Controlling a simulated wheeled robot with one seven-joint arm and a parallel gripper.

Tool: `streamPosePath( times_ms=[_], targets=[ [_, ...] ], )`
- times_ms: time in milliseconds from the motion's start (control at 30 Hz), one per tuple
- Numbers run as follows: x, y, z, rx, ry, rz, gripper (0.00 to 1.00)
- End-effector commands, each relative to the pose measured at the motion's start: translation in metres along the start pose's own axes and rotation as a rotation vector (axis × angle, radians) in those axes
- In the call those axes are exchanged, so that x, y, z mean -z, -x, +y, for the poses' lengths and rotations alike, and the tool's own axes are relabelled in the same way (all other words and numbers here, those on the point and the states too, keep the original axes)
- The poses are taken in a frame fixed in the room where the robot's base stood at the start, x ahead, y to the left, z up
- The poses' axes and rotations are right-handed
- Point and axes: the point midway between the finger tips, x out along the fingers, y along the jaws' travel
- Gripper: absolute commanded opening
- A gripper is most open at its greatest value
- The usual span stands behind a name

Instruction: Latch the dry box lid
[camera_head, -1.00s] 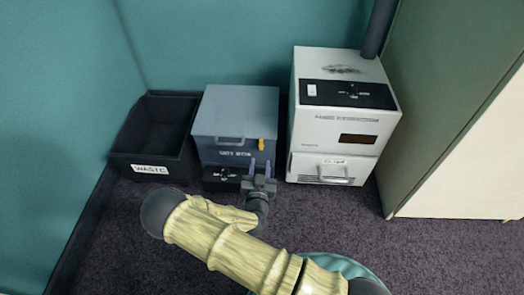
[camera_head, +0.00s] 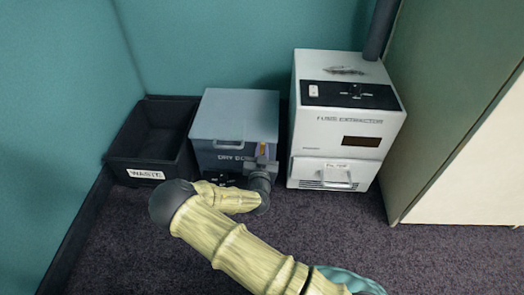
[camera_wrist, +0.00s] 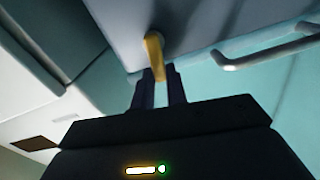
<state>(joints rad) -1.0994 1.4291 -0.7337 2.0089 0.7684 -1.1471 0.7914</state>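The dry box (camera_head: 236,112) is a blue-grey box with its lid down, standing on the floor in the head view. Its yellow latch (camera_head: 263,148) is on the front at the right. In the wrist view the latch (camera_wrist: 153,52) points down toward my fingers. My gripper (camera_head: 263,157) is in front of the latch; in the wrist view my gripper (camera_wrist: 160,76) has its two dark fingers apart, with the latch's tip in line with the gap. I cannot tell whether the fingers touch it. My arm hides part of the box's lower front.
A black waste bin (camera_head: 117,160) stands left of the box. A white fume extractor (camera_head: 345,130) stands close on the right. The lid's handle (camera_wrist: 265,52) is beside the latch in the wrist view. A pale cabinet (camera_head: 465,170) is at the far right.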

Motion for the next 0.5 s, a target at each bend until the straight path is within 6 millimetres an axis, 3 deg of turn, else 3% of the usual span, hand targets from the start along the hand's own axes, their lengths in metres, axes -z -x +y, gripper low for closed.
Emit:
streamPosePath(
  times_ms=[500],
  targets=[
    [0.0024,0.0002,-0.0032,-0.001,0.106,-0.004,0.00]
  ],
)
